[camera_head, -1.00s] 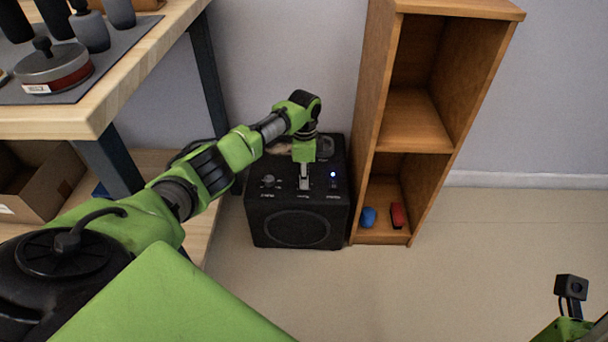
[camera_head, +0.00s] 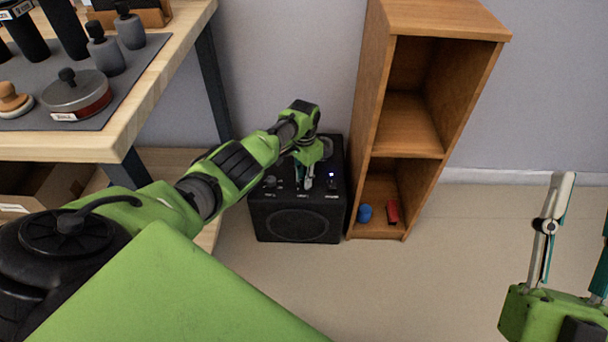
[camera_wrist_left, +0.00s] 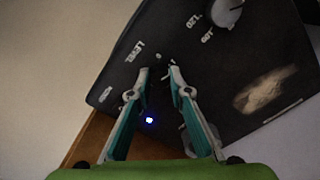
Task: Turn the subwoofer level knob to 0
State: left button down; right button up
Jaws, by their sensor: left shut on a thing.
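The black subwoofer (camera_head: 298,226) stands on the floor with knobs and a lit blue light on its top panel. My left gripper (camera_head: 304,187) reaches down onto that panel. In the left wrist view its two fingertips (camera_wrist_left: 159,77) are close together beside the printed word LEVEL (camera_wrist_left: 133,52), shut on the level knob. The knob is dark and mostly hidden between the tips, so its pointer setting cannot be read. A pale second knob (camera_wrist_left: 228,10) shows apart from the fingers. My right gripper (camera_head: 583,215) is at the right edge, partly cut off, fingers apart and empty.
A wooden shelf unit (camera_head: 366,110) stands close to the subwoofer's right side, with a blue object (camera_head: 365,213) and a red object (camera_head: 393,212) at its bottom. A workbench (camera_head: 165,75) with several items is at the left. The floor (camera_head: 440,270) in front is clear.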

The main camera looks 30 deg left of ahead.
pick_arm(q)
jog(key=n+p, duration=0.1)
jog(key=n, duration=0.4)
jog(key=shift+n, duration=0.3)
jog(key=n, duration=0.3)
jog(key=shift+p, duration=0.35)
jog(key=shift+n, duration=1.8)
pick_arm(e)
jog(key=w+f+g+h, duration=0.2)
jog(key=w+f+g, duration=0.2)
jog(key=f, duration=0.6)
jog(key=shift+w+g, duration=0.3)
jog(key=shift+g, duration=0.6)
pick_arm(q)
jog(key=c, duration=1.9)
grip_release()
pick_arm(e)
jog(key=shift+f, duration=0.1)
pick_arm(q)
jog(key=shift+r, duration=0.15)
notch_tip(320, 180, up, 12)
jog(key=shift+f, duration=0.15)
